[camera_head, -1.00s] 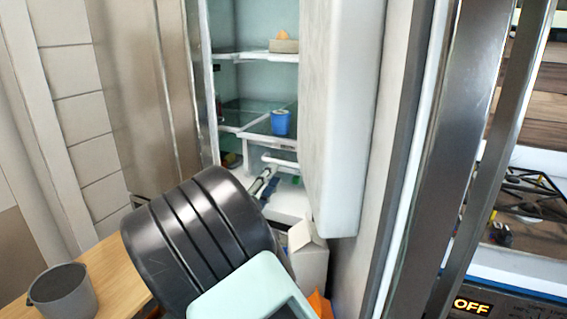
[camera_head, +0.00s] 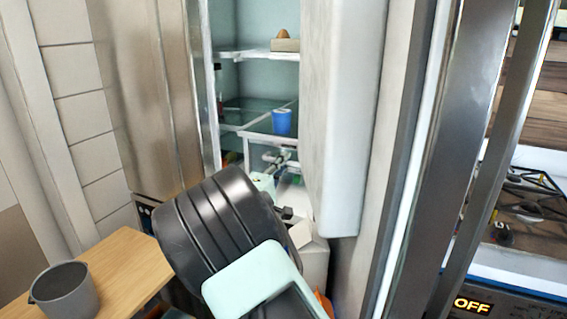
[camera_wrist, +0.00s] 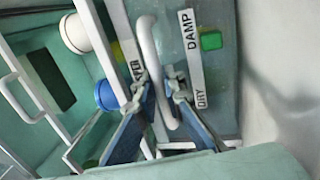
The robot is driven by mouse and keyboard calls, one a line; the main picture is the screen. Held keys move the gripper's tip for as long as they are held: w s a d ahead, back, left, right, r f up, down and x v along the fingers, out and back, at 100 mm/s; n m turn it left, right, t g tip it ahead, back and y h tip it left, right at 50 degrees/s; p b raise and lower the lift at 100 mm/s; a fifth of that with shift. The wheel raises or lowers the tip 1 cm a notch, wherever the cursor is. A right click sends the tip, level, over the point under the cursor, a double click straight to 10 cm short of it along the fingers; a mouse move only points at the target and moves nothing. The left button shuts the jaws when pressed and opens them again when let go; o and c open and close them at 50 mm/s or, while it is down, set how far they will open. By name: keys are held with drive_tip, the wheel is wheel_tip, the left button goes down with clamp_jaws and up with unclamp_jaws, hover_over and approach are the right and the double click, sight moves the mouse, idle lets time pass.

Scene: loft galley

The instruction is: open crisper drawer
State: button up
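The crisper drawer (camera_wrist: 222,95) is a greenish see-through front with "DAMP" and "DRY" on a white strip, in the right half of the wrist view. Its curved white handle (camera_wrist: 148,42) runs down between my gripper's two blue fingers. My gripper (camera_wrist: 160,82) is open, with the fingers apart on either side of the handle; I cannot tell whether either touches it. In the head view my gripper (camera_head: 279,159) is small, inside the fridge below the glass shelf, and my dark arm hides much of the drawer area.
The fridge door (camera_head: 340,130) stands open close to the right of my arm. A blue cup (camera_head: 282,122) stands on the shelf above my gripper. A white box (camera_head: 312,258) is below the door.

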clamp_jaws()
drive_tip(key=r+b+v, duration=0.2)
drive_tip(key=v, duration=0.9)
drive_tip(key=s+r+b+v, duration=0.1)
drive_tip(key=r+b+v, duration=0.1)
drive_tip(key=v, duration=0.9)
drive_tip(key=shift+s+a+b, duration=0.2)
drive_tip(key=shift+s+b, duration=0.1)
drive_tip(key=shift+b, duration=0.15)
drive_tip(key=shift+r, duration=0.15)
drive_tip(key=o, duration=0.7)
unclamp_jaws()
drive_tip(key=v, duration=1.2)
drive_tip(key=shift+s, duration=0.1)
